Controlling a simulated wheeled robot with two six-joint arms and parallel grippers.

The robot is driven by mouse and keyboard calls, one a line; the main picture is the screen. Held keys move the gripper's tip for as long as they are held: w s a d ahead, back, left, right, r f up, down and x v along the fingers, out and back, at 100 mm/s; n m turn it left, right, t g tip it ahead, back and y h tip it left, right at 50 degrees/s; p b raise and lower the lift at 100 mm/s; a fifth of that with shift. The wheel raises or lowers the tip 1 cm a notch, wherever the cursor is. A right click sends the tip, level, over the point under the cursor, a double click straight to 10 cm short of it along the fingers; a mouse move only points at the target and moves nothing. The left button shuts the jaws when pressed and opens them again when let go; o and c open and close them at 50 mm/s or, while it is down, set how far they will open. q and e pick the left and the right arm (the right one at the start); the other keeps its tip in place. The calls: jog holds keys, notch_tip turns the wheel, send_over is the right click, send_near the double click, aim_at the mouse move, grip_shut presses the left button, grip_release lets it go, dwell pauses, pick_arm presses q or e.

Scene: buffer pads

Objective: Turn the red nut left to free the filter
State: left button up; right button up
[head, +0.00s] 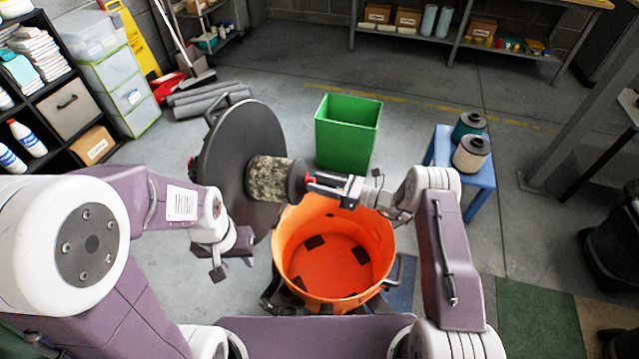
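A grimy cylindrical filter (268,179) with a dark end cap sticks out sideways from a large dark round lid (226,150). The lid is tipped up on edge, left of and above the orange drum (333,285). The red nut (308,181) is at the filter's right end, mostly covered by my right gripper (318,184). That gripper points left with its fingertips at the nut; whether they grip it is too small to tell. My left gripper (232,264) is low beside the lid's lower edge; its finger opening is unclear.
A green bin (348,132) stands behind the drum. A blue stool (478,182) at the right holds two more filters, one teal-topped (468,125) and one cream (470,155). Shelves line the left and back.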

grip_shut()
jog(key=n+g+b, duration=0.1)
jog(key=n+b, duration=0.2)
jog(key=n, duration=0.3)
jog(key=n+g+b, duration=0.1)
jog(key=n+b, duration=0.3)
jog(key=n, duration=0.3)
jog(key=n+g+b, duration=0.2)
jog(key=n+b, duration=0.2)
jog(key=n, duration=0.2)
jog(key=shift+w+d+n, duration=0.1)
jog(key=shift+w+n, duration=0.15)
jog(key=shift+n, duration=0.15)
jog(key=shift+r+n+h, duration=0.1)
jog(key=shift+n+h, duration=0.2)
